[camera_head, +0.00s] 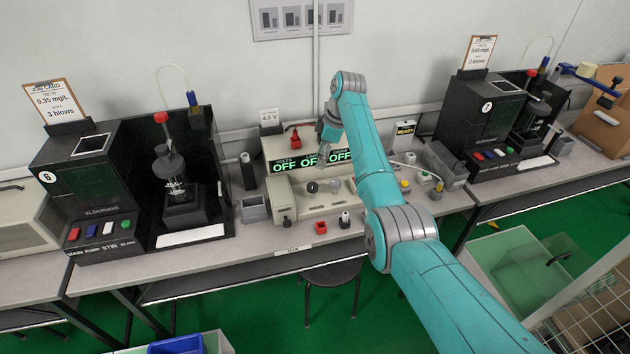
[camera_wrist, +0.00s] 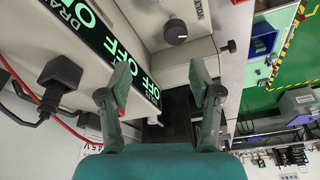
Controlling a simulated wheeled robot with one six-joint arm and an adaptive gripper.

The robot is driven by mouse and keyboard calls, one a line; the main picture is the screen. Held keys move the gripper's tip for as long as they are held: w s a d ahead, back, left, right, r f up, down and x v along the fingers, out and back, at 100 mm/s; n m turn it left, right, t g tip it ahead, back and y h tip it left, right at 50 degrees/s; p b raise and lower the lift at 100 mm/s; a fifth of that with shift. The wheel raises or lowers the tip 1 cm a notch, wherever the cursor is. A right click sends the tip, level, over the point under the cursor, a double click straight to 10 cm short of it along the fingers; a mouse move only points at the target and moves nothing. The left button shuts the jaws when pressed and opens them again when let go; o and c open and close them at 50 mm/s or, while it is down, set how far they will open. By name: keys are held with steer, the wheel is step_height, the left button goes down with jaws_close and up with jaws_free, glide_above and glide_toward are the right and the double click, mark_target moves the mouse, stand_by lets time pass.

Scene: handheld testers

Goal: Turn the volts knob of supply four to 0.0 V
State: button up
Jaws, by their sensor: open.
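A beige supply unit (camera_head: 300,207) stands on the middle of the bench. Its green display (camera_head: 309,161) reads OFF in three places, and it also shows sideways in the wrist view (camera_wrist: 108,42). Two round knobs, one dark (camera_head: 313,187) and one lighter (camera_head: 335,185), sit on its sloping front. In the wrist view a dark grey knob (camera_wrist: 176,32) is beside a partly cut-off VOLT label. I cannot read a supply number. My gripper (camera_head: 325,150) is open and empty above the unit, near the display. In the wrist view its fingers (camera_wrist: 160,80) are apart from the knob.
Plugs with red and black leads (camera_wrist: 60,80) stick out near the display. Black testers stand left (camera_head: 90,185) and right (camera_head: 487,118). A red block (camera_head: 321,228) and small connectors lie before the supply.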

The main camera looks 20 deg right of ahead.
steer(key=m, duration=0.2)
steer(key=m+t+h, duration=0.2)
steer(key=m+t, duration=0.1)
steer(key=m, duration=0.6)
glide_toward(313, 186)
steer(key=x, duration=0.9)
steer(key=c, duration=1.1)
steer(key=shift+c, duration=0.2)
